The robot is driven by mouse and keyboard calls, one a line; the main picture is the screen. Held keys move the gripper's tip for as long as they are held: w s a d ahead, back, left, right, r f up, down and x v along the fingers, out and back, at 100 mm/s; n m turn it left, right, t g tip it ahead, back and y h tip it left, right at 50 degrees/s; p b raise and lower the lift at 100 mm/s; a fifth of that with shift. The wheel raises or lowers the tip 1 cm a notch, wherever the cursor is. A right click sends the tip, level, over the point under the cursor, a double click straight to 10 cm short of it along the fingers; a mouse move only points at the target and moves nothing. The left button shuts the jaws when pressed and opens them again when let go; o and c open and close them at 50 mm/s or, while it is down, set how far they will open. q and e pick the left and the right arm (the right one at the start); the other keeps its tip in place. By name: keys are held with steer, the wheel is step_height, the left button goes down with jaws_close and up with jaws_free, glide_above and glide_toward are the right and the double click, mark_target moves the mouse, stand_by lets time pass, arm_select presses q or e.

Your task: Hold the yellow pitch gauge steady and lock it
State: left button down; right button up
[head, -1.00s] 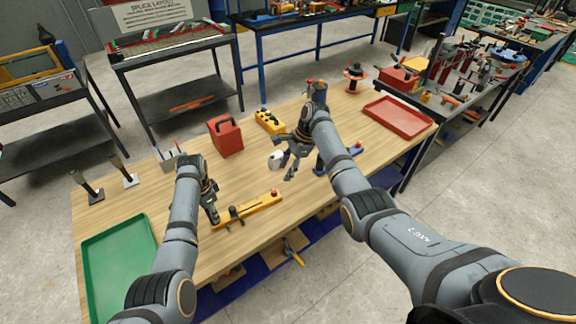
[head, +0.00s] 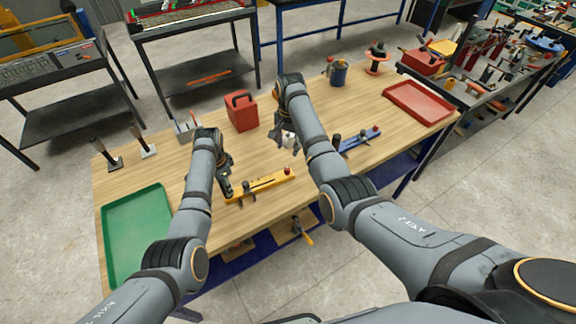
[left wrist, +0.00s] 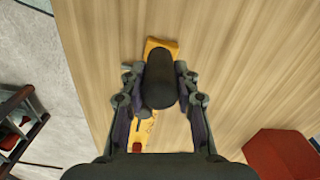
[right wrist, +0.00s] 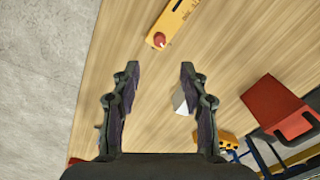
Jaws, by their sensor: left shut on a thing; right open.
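The yellow pitch gauge (head: 266,183) lies on the wooden bench, a long bar with a red knob (head: 287,171) at its right end. My left gripper (head: 226,190) is at the gauge's left end. In the left wrist view my left gripper (left wrist: 160,90) is shut on a black rounded handle (left wrist: 160,82) above the yellow bar (left wrist: 160,45). That handle hides part of the gauge. My right gripper (right wrist: 160,72) is open and empty. In the right wrist view the gauge's red knob (right wrist: 159,40) lies beyond its fingertips, apart from them.
A red box (head: 242,111) stands behind the gauge. A small white block (right wrist: 181,99) is near my right gripper. A blue gauge (head: 360,139) lies to the right, a red tray (head: 420,101) beyond it. A green tray (head: 137,233) lies at left.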

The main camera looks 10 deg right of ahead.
mark_target(287, 169)
step_height(287, 169, down, 12)
steer(key=shift+w, duration=0.15)
stand_by(0.3)
steer(key=shift+a, duration=0.1)
jaws_close()
